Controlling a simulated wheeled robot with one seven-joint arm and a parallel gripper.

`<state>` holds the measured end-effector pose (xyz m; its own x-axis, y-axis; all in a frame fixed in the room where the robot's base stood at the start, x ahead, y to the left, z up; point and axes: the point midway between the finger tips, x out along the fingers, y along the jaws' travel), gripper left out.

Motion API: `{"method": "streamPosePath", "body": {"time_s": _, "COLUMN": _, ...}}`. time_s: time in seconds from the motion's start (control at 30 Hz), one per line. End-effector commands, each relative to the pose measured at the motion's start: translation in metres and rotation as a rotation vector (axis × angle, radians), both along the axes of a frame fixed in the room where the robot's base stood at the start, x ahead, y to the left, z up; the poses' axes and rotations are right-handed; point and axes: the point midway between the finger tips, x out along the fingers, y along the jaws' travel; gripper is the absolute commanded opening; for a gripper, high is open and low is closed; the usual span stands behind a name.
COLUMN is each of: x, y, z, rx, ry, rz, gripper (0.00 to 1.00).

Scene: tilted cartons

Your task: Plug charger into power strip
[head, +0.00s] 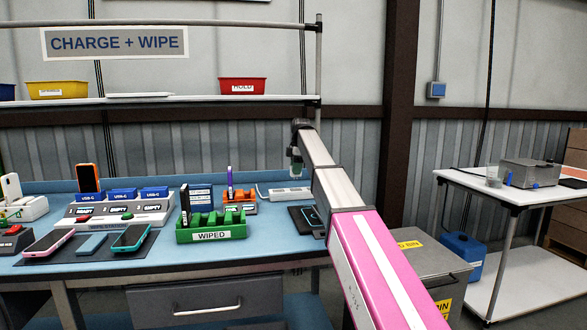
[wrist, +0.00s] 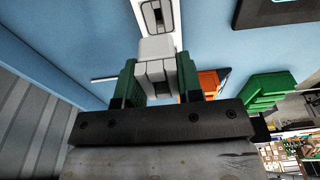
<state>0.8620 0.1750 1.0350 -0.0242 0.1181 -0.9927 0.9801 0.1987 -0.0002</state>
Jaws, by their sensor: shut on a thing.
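The white charger (wrist: 156,50) sits between the two green fingers of my gripper (wrist: 157,72) in the wrist view. My gripper is shut on it. The white power strip (wrist: 172,38) runs just beyond the charger, with one dark socket showing at the top of the view. The charger overlaps the strip in this view; whether it touches it or is in a socket I cannot tell. In the head view the power strip (head: 289,194) lies at the back right of the blue bench, and my gripper (head: 296,170) points down above it. The charger is too small to make out there.
A green "WIPED" rack (head: 211,233) and an orange rack (head: 238,196) stand left of the strip. A dark tablet (head: 304,220) lies in front of it. A shelf (head: 200,101) with bins is above. Several phones and a charging station (head: 118,212) fill the bench's left.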

Motion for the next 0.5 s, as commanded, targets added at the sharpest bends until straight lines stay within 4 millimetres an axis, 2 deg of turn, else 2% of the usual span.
{"method": "streamPosePath", "body": {"time_s": 0.5, "x": 0.000, "y": 0.000, "z": -0.030, "rx": 0.000, "ry": 0.000, "rz": 0.000, "gripper": 0.09}}
